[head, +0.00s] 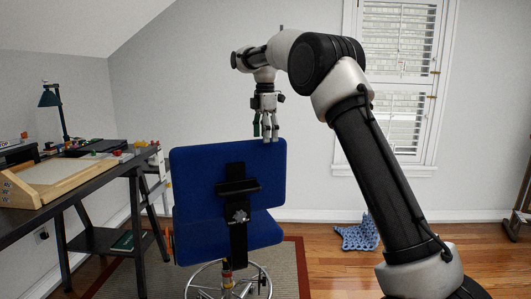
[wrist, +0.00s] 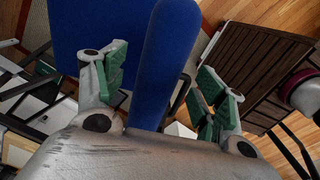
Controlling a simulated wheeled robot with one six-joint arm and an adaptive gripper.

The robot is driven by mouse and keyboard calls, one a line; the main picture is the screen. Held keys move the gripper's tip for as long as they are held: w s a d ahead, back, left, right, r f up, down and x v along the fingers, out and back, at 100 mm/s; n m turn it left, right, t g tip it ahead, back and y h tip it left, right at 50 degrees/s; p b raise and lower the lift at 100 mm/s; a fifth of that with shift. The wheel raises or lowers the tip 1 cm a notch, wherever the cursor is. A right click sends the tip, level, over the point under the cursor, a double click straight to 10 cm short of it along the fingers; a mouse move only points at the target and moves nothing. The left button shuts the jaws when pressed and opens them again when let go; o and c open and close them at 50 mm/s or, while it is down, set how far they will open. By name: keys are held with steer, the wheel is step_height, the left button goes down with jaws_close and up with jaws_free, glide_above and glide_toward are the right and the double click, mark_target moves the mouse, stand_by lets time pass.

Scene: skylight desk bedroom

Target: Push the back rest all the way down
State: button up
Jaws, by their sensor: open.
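The blue back rest (head: 205,180) of a desk chair stands upright, its rear face toward me in the head view. A black bracket (head: 237,200) with a knob (head: 238,216) runs down its middle to the blue seat (head: 262,236). My gripper (head: 267,137) points down at the back rest's top edge, right of its middle. In the wrist view my gripper (wrist: 163,85) is open, its green-padded fingers apart on either side of the back rest's narrow blue edge (wrist: 168,60). The blue seat (wrist: 85,30) shows beyond. I cannot tell whether the palm touches the edge.
A dark desk (head: 75,180) with a lamp (head: 50,97) and a wooden board stands left of the chair. The chair's round metal foot ring (head: 262,285) is below. A blue knitted cloth (head: 357,235) lies on the wooden floor at right. Floor right of the chair is mostly clear.

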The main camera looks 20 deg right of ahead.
glide_above(266, 169)
steer(key=w, duration=0.3)
steer(key=f, duration=0.7)
steer(key=shift+d, duration=0.25)
steer(key=shift+s, duration=0.1)
steer(key=c, duration=1.5)
steer(key=shift+o, duration=0.2)
step_height(266, 169, down, 6)
steer(key=shift+s+r, duration=0.1)
steer(key=o, duration=1.5)
steer(key=shift+c, duration=0.2)
steer(key=shift+r, duration=0.1)
step_height(266, 169, up, 12)
steer(key=shift+f, duration=0.15)
